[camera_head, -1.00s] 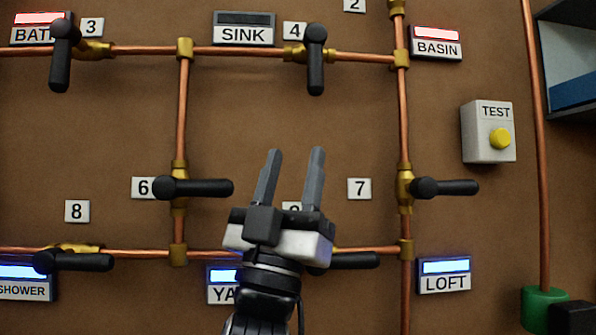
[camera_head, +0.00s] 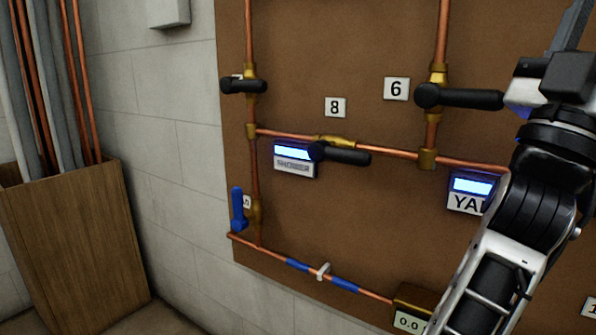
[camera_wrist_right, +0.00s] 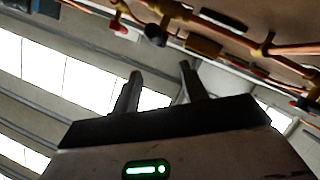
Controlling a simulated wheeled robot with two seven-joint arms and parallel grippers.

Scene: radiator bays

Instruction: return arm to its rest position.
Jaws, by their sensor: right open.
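My right arm (camera_head: 508,215) fills the right side of the head view, in front of the brown pipe board (camera_head: 330,60). Its gripper (camera_head: 575,25) points upward at the top right corner and is partly cut off by the picture's edge. In the wrist view the right gripper (camera_wrist_right: 160,68) shows two dark fingers apart with nothing between them. The arm hides part of the YA... label (camera_head: 467,203). My left gripper is in neither view.
Copper pipes with black valve handles, such as the one by plate 6 (camera_head: 470,97), stick out from the board. A blue handle (camera_head: 237,209) is at lower left. A wooden bin (camera_head: 75,250) with pipes stands at far left.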

